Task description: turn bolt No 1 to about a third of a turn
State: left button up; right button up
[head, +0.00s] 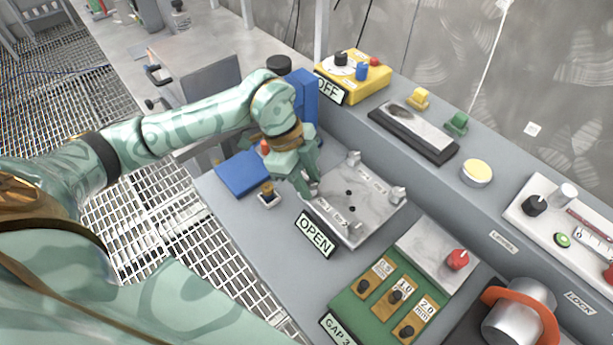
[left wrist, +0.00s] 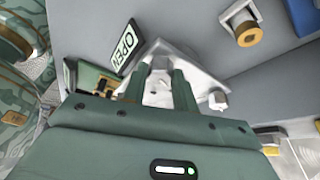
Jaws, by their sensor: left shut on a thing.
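A pale metal plate (head: 372,206) lies on the grey bench, with small labels too small to read. Light bolt heads stand at its far corner (head: 353,157), right corner (head: 397,194) and near corner (head: 354,228). My left gripper (head: 308,188) reaches down at the plate's left corner, its fingers closed on the bolt there, which they mostly hide. In the left wrist view the two fingers (left wrist: 162,74) point at the plate (left wrist: 190,66), with a small gap between them. I cannot read which number the held bolt bears. My right gripper is not in view.
An OPEN sign (head: 315,234) lies in front of the plate. A brass-topped peg (head: 267,192) and a blue tray (head: 243,173) are to the left. A green gap-gauge block (head: 388,302) and a red-knobbed panel (head: 440,255) are nearer. A raised ledge with controls runs behind.

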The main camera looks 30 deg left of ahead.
pick_arm(q)
jog(key=m+p, duration=0.1)
jog(key=m+g, duration=0.1)
jog(key=m, duration=0.1)
jog(key=m+p, duration=0.1)
jog(key=shift+w+r+m+g+p, duration=0.2)
jog(key=shift+r+m+g+p, duration=0.1)
jog(key=shift+g+p, duration=0.1)
jog(key=m+g+y+p, duration=0.1)
jog(key=m, duration=0.3)
jog(key=shift+w+d+p, duration=0.1)
jog(key=shift+p, duration=0.3)
jog(key=m+g+y+p, duration=0.1)
jog(key=m, duration=0.2)
jog(key=m+y+p, duration=0.1)
jog(key=m, duration=0.2)
jog(key=shift+w+d+f+m+g, duration=0.1)
jog(key=shift+d+m+g, duration=0.05)
jog(key=shift+m+g, duration=0.25)
jog(key=shift+d+f+m+y+p, duration=0.1)
jog(key=shift+m+y+p, duration=0.65)
jog(key=shift+m, duration=1.45)
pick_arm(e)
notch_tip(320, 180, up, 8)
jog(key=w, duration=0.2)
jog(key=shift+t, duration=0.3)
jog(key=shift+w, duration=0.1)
pick_arm(q)
jog(key=o, duration=1)
